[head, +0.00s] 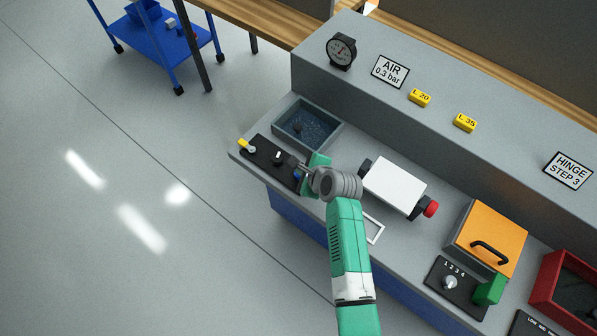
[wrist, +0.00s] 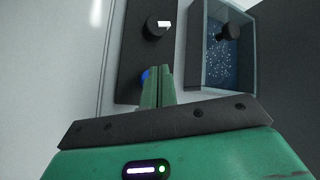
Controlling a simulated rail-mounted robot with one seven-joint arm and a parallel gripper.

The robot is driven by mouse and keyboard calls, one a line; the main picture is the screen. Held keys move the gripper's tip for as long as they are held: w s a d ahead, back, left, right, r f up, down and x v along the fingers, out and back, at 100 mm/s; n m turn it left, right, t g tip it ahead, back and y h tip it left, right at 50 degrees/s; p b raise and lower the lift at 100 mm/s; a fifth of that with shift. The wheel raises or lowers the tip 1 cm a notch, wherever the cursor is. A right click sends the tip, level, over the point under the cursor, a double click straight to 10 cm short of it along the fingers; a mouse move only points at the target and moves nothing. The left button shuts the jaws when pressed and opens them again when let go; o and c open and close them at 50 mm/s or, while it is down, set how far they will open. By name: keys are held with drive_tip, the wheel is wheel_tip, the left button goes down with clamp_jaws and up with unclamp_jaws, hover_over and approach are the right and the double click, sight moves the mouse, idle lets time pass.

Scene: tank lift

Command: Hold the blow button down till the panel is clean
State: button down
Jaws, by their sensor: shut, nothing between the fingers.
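My gripper (wrist: 158,72) is shut and empty, with its green fingers together. Its fingertips are at a blue button (wrist: 145,76) on the black control plate (wrist: 133,50). The fingers hide most of the button; I cannot tell whether it is pressed. In the head view my gripper (head: 302,178) reaches the right end of the control plate (head: 262,152). Beside it is an open grey tray (head: 332,137), which also shows in the wrist view (wrist: 250,55). Its dark blue bottom panel (wrist: 222,62) has many white specks and a black round nozzle-like part above it.
The control plate also carries a yellow-tipped lever (head: 244,144) and a black knob (head: 279,157). To the right are a white-topped block (head: 397,183) with a red end, an orange lidded box (head: 488,233) and a red bin (head: 545,280). A gauge (head: 341,51) stands behind.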

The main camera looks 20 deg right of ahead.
drive_tip(key=shift+f, duration=0.4)
drive_tip(key=shift+f+b, duration=0.35)
drive_tip(key=shift+f, duration=0.1)
idle(3.0)
drive_tip(key=shift+r, duration=0.1)
idle(1.6)
drive_tip(key=shift+r+p, duration=0.75)
drive_tip(key=shift+p, duration=0.25)
wheel_tip(320, 180, up, 5)
drive_tip(key=p, duration=0.5)
drive_tip(key=shift+r, duration=0.1)
